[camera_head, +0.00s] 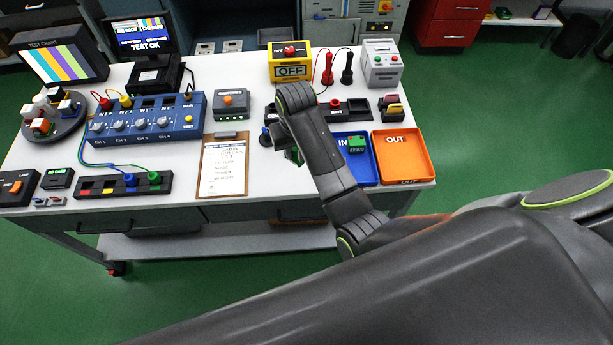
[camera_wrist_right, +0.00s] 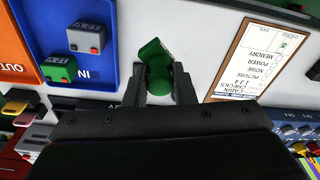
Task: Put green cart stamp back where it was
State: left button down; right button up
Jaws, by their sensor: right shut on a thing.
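My right gripper (camera_wrist_right: 161,80) is shut on a green stamp (camera_wrist_right: 155,60) with a rounded handle, held between its two fingers in the right wrist view. In the head view the stamp shows only as a bit of green (camera_head: 293,156) beside my arm, over the white table between the clipboard and the blue IN tray. My arm hides most of the gripper there. The stamp appears tilted; whether it touches the table I cannot tell. My left gripper is not in view.
The blue IN tray (camera_head: 370,174) holds a green cartridge (camera_wrist_right: 58,69) and a grey cartridge (camera_wrist_right: 87,37). The orange OUT tray (camera_head: 405,158) looks empty. A clipboard (camera_head: 223,165) lies left of my gripper. A black holder (camera_head: 358,106) and yellow OFF box (camera_head: 289,64) stand behind.

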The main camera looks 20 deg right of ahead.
aim_at(296, 159)
notch_tip(296, 159, down, 4)
jog(key=shift+f+p, duration=0.25)
jog(key=shift+p, duration=0.15)
jog(key=shift+f, duration=2.5)
jog(key=shift+f, duration=0.1)
jog(key=o, duration=0.8)
jog(key=r, duration=0.4)
jog(key=s+r, duration=0.1)
jog(key=r, duration=0.7)
jog(key=shift+s+a+r, duration=0.1)
jog(key=shift+s, duration=0.15)
